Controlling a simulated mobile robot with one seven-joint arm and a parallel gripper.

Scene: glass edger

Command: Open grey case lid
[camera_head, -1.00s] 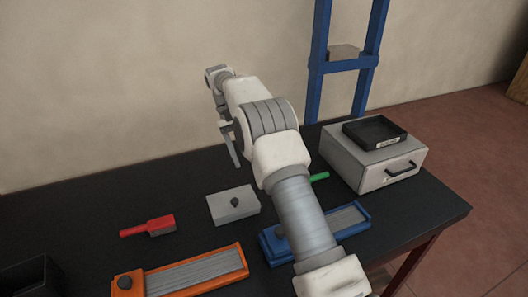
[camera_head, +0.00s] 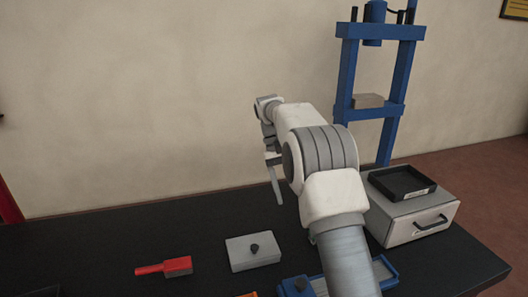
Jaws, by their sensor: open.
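A flat light-grey case (camera_head: 240,258) with a dark round knob (camera_head: 254,247) on top lies shut on the black table, left of my arm. A larger grey box (camera_head: 385,232) with a black front handle (camera_head: 430,223) stands at the right, partly behind my arm; which of the two is the task's grey case is not certain. My gripper (camera_head: 274,178) is in the air above and behind the flat case, touching nothing. One finger shows clearly, pointing down; it is open and empty.
A black tray (camera_head: 402,183) sits on the larger box. A red-handled tool (camera_head: 165,267) lies left of the flat case. A blue sharpening-stone holder (camera_head: 295,287) is partly hidden under my arm. A blue press frame (camera_head: 347,75) stands behind. The table's back left is clear.

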